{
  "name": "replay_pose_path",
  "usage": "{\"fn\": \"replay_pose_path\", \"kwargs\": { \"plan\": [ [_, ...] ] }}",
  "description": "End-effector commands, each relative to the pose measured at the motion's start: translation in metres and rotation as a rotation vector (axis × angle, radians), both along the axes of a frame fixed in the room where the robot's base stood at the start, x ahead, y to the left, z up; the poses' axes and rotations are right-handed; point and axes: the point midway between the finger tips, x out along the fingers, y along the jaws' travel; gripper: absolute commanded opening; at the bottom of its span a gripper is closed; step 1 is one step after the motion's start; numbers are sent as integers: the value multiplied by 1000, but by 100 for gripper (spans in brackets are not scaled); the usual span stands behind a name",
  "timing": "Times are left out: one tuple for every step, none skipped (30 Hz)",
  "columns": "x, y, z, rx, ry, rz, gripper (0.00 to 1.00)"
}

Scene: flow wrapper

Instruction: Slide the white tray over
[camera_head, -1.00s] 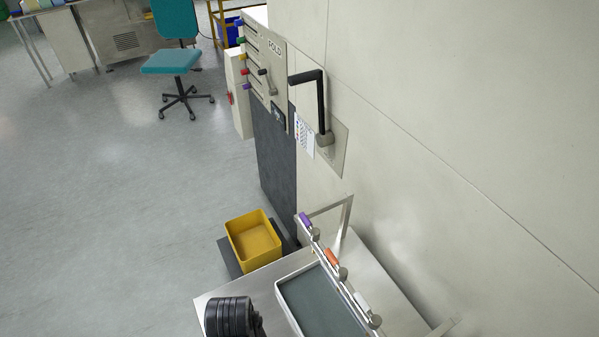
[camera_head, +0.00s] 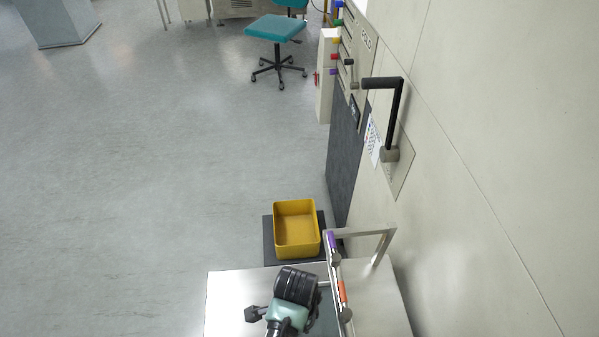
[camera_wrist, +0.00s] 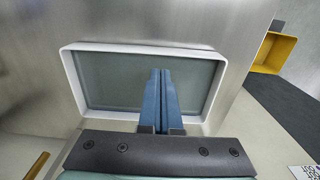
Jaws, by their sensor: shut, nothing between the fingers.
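The white tray (camera_wrist: 140,47) has a raised white rim and a grey-green floor. It lies on a metal table and fills the middle of the wrist view. My gripper (camera_wrist: 160,74) has two blue fingers pressed together, with nothing between them. The fingers reach over the near rim and their tips appear over the tray floor. I cannot tell whether they touch it. In the head view my arm covers most of the tray, and only a grey-green strip of the tray (camera_head: 327,307) shows beside it.
The metal table (camera_head: 232,290) has bare room left of my arm. A rail with coloured clips (camera_head: 342,290) runs along the tray's right side. A yellow bin (camera_head: 297,232) stands beyond the table's far edge. A tall machine wall with a black handle (camera_head: 395,115) rises on the right.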

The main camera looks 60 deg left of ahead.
Motion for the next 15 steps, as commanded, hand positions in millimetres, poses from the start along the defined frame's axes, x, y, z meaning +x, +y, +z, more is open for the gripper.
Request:
{"fn": "replay_pose_path", "kwargs": {
  "plan": [
    [-1, 0, -10, -2, 3, 1, 0],
    [0, 0, -15, -1, 2, 1, 0],
    [0, 0, -22, -1, 2, 1, 0],
    [0, 0, -26, -1, 2, 0, 0],
    [0, 0, -31, -1, 2, 0, 0],
    [0, 0, -36, -1, 1, 0, 0],
    [0, 0, -39, 0, 0, 0, 0],
    [1, 1, -42, 1, 0, 0, 0],
    [0, 0, -46, 0, 0, 0, 0],
    [1, 1, -48, 1, 0, 0, 0],
    [1, 1, -50, 1, 0, 0, 0],
    [0, 0, -53, 0, 0, 0, 0],
    [0, 0, -54, 1, 0, 0, 0],
    [0, 0, -55, 1, 0, 0, 0],
    [0, 0, -56, 1, -2, 0, 0]
  ]
}}
